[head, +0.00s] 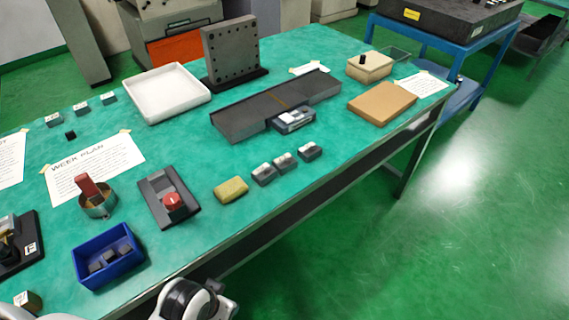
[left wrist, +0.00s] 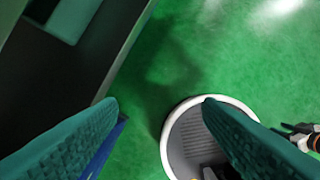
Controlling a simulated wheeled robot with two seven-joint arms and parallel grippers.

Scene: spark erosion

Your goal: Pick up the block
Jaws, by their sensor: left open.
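Several blocks are on the green table, and I cannot tell which one the task names. Three small grey blocks with light tops stand in a row near the front edge: a left one (head: 263,174), a middle one (head: 285,162) and a right one (head: 309,151). Several dark blocks (head: 109,256) lie in a blue bin (head: 85,272). Small labelled blocks (head: 81,109) stand at the back left. My left gripper (left wrist: 158,105) is open and empty, with two teal fingers over the green floor in the left wrist view. No block shows there. My right gripper is not recognisable in either view.
A yellow sponge-like piece (head: 230,190), a dark fixture with a red knob (head: 168,198) and a long grey plate (head: 275,105) lie on the table. A white tray (head: 166,92) and an upright drilled plate (head: 231,55) stand behind.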

